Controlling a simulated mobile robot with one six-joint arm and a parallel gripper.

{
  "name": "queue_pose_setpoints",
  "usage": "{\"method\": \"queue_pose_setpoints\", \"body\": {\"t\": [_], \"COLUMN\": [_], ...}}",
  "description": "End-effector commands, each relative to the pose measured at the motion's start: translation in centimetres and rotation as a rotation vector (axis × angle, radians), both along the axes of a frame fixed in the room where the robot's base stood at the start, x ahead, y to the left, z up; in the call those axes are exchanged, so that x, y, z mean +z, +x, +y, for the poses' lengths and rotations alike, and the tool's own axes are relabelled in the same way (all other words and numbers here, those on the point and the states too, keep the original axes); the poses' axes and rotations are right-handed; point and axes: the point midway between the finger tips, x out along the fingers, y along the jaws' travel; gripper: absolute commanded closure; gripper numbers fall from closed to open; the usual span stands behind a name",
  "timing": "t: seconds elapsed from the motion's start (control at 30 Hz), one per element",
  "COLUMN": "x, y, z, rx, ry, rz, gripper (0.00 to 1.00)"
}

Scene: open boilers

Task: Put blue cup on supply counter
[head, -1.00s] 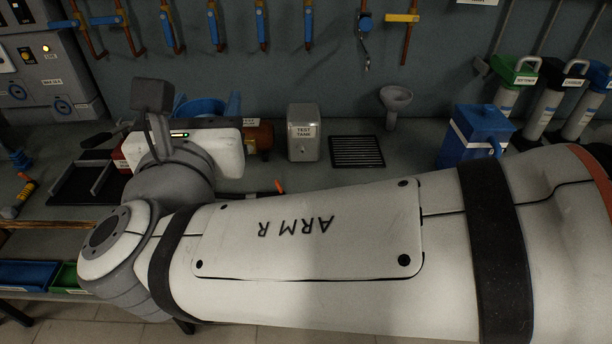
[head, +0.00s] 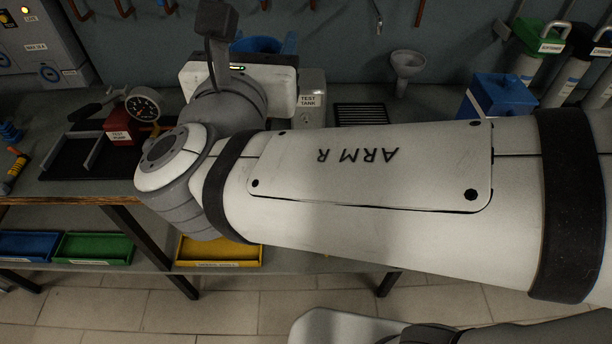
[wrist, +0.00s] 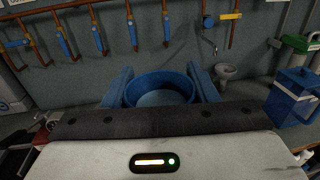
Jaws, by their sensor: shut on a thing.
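The blue cup (wrist: 160,88) is round and open at the top. It sits between the two blue fingers of my gripper (wrist: 160,82) in the wrist view, which are shut on it. In the head view only the cup's upper part (head: 256,44) shows behind my wrist, with one finger beside it. My arm hides its lower part, so I cannot tell its height. A long grey counter (head: 425,106) runs along the wall below; no label shows whether it is the supply counter.
A test tank (head: 313,112), a dark grille (head: 360,115), a funnel (head: 407,68) and a blue jug (head: 500,97) stand on the counter. A red test pump with a gauge (head: 143,105) is at left. Bins (head: 92,248) sit on the shelf below.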

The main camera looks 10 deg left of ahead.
Motion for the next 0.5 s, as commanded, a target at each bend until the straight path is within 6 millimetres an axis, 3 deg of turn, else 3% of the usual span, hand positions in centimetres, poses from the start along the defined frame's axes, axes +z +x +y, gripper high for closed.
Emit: {"method": "queue_pose_setpoints", "body": {"t": [0.13, 0.23, 0.5], "x": [-0.6, -2.3, -11.1], "y": [-0.1, 0.6, 5.2], "z": [0.3, 0.3, -0.4], "rx": [0.004, -0.007, -0.095], "ry": [-0.001, -0.001, -0.001], "rz": [0.000, -0.001, -0.004], "gripper": [0.73, 0.73, 0.73]}}
